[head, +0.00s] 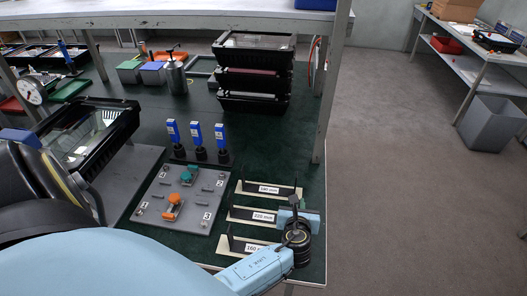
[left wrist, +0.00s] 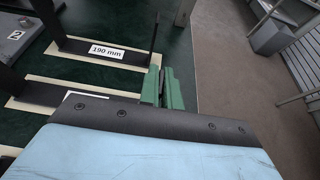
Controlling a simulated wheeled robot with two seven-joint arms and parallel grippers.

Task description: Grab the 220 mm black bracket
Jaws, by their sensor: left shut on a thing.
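The 220 mm black bracket (head: 240,214) sits on its cream strip, in the middle of three labelled brackets at the right of the green table. My left gripper (head: 302,205) is at its right end, shut on it. In the left wrist view the green fingers (left wrist: 162,87) are close together at the strip's right end. There my own wrist covers most of the bracket and its label; a dark part of it (left wrist: 38,94) shows at the left. My right gripper is not in view.
The 190 mm bracket (head: 265,188) lies just behind, and the 160 mm bracket (head: 231,243) just in front. A grey fixture plate (head: 155,190) is to the left. Stacked black housings (head: 255,80) stand behind, near a table leg (head: 320,140). Open floor lies right.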

